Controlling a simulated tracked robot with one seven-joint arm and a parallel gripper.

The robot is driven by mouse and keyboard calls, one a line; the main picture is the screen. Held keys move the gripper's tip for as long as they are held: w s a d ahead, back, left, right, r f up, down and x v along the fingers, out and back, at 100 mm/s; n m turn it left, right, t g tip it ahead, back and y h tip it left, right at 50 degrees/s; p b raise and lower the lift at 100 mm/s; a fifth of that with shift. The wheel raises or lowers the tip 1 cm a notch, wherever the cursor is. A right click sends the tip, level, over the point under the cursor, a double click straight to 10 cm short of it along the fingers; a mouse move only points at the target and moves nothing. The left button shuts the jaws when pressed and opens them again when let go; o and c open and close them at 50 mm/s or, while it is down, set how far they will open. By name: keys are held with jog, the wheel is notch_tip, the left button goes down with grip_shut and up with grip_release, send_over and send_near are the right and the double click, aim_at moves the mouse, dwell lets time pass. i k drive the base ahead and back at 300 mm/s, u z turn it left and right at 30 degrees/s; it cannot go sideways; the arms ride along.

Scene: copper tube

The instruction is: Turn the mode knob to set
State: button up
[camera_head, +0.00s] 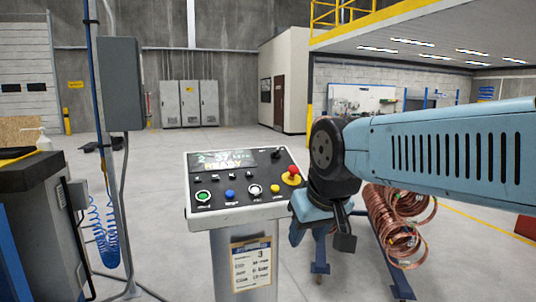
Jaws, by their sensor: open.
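A control panel (207,213) stands on a grey pedestal left of centre, with a lit display (224,160). Below the display is a row of small dark switches (218,180), and a black lever-like control (275,156) sits at the upper right. I cannot tell which control is the mode knob, nor read any setting. My gripper (343,238) hangs below the wrist of my blue arm, just right of the panel, apart from its controls. It is open, points downward and appears to hold nothing; its fingertips are only partly visible.
Green, blue, white and yellow buttons line the panel's front, with a red emergency stop (291,176) on its right side. Copper tube coils (400,222) hang on a blue frame behind my arm. A dark cabinet (38,225) stands left. The floor behind the panel is clear.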

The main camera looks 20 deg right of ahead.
aim_at(276, 154)
jog(key=z, duration=1.35)
jog(key=i, duration=0.1)
jog(key=u, duration=3.2)
jog(key=k, duration=0.85)
jog(key=z, duration=1.3)
jog(key=i, duration=1)
